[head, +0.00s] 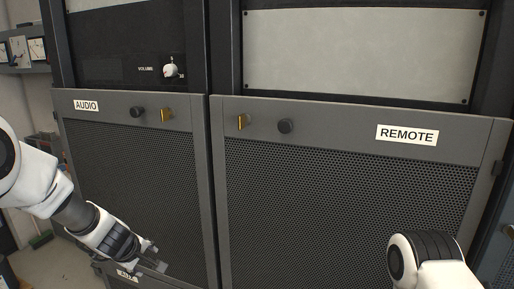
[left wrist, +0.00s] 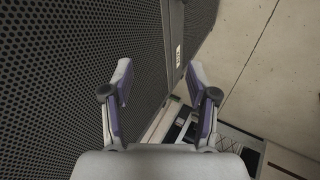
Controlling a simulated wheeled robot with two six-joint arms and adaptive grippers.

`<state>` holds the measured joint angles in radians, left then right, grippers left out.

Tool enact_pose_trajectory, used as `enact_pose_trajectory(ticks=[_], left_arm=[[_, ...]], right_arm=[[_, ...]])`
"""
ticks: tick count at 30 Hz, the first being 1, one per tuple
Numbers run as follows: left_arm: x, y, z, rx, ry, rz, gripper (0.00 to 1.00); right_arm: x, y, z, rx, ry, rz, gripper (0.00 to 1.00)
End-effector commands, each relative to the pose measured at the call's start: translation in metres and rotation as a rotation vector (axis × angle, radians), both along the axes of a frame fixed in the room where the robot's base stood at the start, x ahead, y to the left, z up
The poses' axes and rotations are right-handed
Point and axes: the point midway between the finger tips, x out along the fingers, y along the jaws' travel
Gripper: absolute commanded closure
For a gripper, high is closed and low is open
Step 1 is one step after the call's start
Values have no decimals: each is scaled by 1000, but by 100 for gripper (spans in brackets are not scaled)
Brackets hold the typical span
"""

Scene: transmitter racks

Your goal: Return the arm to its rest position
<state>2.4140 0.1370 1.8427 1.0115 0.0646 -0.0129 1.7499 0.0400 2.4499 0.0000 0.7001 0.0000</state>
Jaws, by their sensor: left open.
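My left arm comes in from the left in the head view. Its gripper (head: 154,259) is low in front of the AUDIO rack door (head: 140,185). In the left wrist view the left gripper (left wrist: 160,85) has its two fingers spread apart with nothing between them. The perforated door shows on the left of that view, beside the fingers. Part of my right arm (head: 430,262) shows at the bottom right of the head view, before the REMOTE rack door (head: 340,205). The right gripper is out of view.
Both doors look shut. A white knob (head: 170,69) marked VOLUME is above the AUDIO door. A blank light panel (head: 360,52) is above the REMOTE door. Meters (head: 22,50) stand at far left.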

Motion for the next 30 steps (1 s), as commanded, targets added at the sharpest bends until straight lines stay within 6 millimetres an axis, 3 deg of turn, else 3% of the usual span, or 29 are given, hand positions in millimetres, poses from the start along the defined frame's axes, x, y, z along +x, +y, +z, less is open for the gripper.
enact_pose_trajectory(ticks=[1,3,5,9,12,16,18,20,30], left_arm=[[-27,2,-44,70,82,-51,41],[-65,6,-95,172,182,-143,41],[-103,8,-136,250,264,-240,41],[-205,2,-215,374,430,-529,41],[-282,-11,-253,389,507,-760,41],[-356,-33,-271,339,546,-980,41],[-376,-40,-273,314,549,-1039,41],[-385,-43,-274,301,550,-1064,41],[-386,-44,-274,299,548,-1067,41]], right_arm=[[0,0,-1,0,0,0,100],[0,0,-1,0,0,0,100],[0,0,-2,0,0,0,100],[0,0,-3,0,0,0,100],[0,0,-3,0,0,0,100],[0,0,-4,0,0,0,100],[0,0,-4,0,0,0,100],[0,0,-4,0,0,0,100],[0,0,-4,0,0,0,100]])
